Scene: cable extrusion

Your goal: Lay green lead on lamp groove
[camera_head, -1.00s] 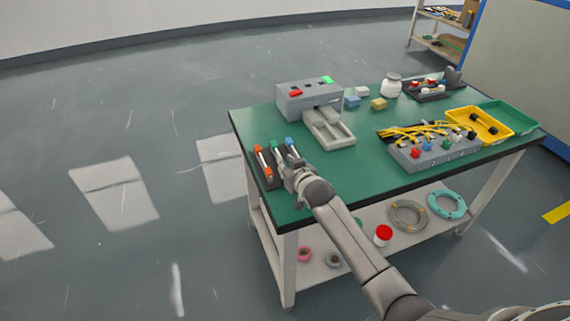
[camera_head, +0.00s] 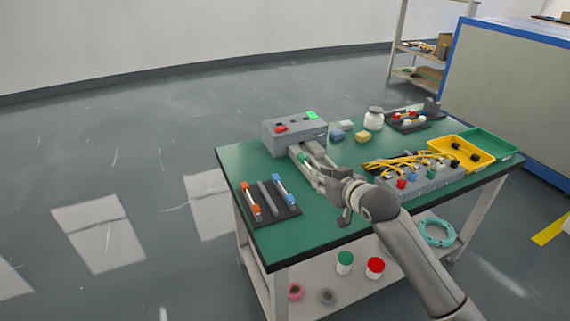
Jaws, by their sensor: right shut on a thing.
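The lamp device is a grey box (camera_head: 294,133) with a red and a green button on top, at the back left of the green table. Its grey groove block in front is mostly covered by my right gripper (camera_head: 312,166). That gripper is shut on the green lead (camera_head: 303,158), whose green end shows beyond the fingers, over or at the groove. I cannot tell whether the lead touches it. A dark tray (camera_head: 264,221) at the front left holds an orange lead (camera_head: 250,199) and a blue lead (camera_head: 285,191), with an empty grey slot between. My left gripper is not in view.
A grey socket block with coloured knobs (camera_head: 423,179) and yellow cables (camera_head: 395,163) lies right of my arm. Yellow (camera_head: 462,150) and green (camera_head: 497,146) trays stand at the right. Small blocks and a white jar (camera_head: 374,119) are behind.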

